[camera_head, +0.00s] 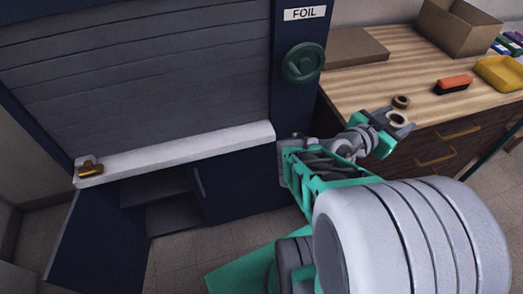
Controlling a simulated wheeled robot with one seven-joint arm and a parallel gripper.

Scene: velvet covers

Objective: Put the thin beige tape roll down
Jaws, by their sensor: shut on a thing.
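My gripper (400,121) is at the front edge of the wooden counter (390,77), at the right of the head view. It is shut on the thin beige tape roll (397,118), a small pale ring. The ring shows at the gripper's tip; the fingers are small and partly hidden by my wrist. A darker brown roll (400,101) is just behind it on the counter near the front edge. I cannot tell whether the beige roll touches the counter.
An orange and black block (454,84), a yellow tray (500,73), an open cardboard box (456,27) and a flat brown box (354,47) are on the counter. Bare wood lies between them. Left is a dark shuttered cabinet (140,75) with a white ledge (180,152) and an open lower door (97,245).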

